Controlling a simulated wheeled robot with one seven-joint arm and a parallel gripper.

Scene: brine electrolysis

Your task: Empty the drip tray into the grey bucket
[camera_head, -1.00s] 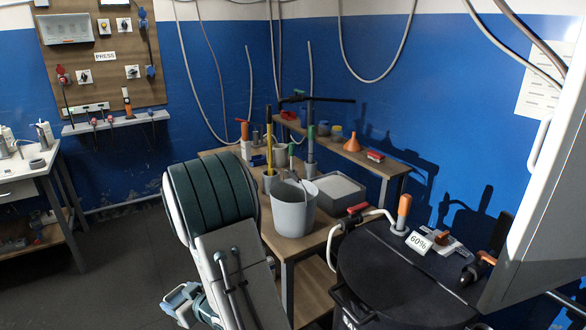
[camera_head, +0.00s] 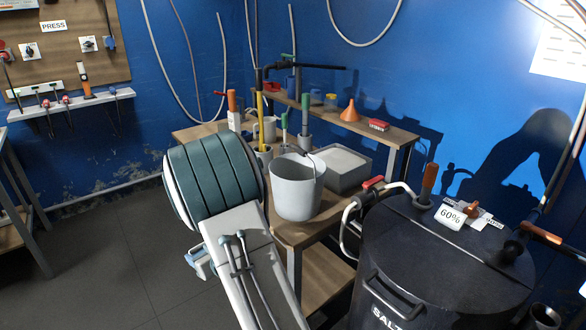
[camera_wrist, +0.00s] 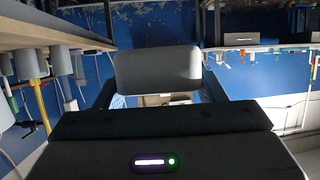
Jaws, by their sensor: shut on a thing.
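The grey bucket (camera_head: 297,195) stands upright on the wooden table, just right of my arm. Its inside is only partly visible. A low grey box (camera_head: 333,180) with a pale top surface stands behind it to the right. In the wrist view my gripper (camera_wrist: 158,82) is shut on a light grey rounded piece (camera_wrist: 157,70) between its dark fingers. I cannot tell from its visible face whether this piece is the drip tray. In the head view my arm hides the fingers and what they hold. The wrist view shows the room upside down.
A black salt drum (camera_head: 430,255) with a 60% card (camera_head: 450,217) stands right of the table. A red-handled valve pipe (camera_head: 373,184) lies between drum and bucket. A shelf behind bears an orange funnel (camera_head: 349,110). Open floor (camera_head: 110,260) lies to the left.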

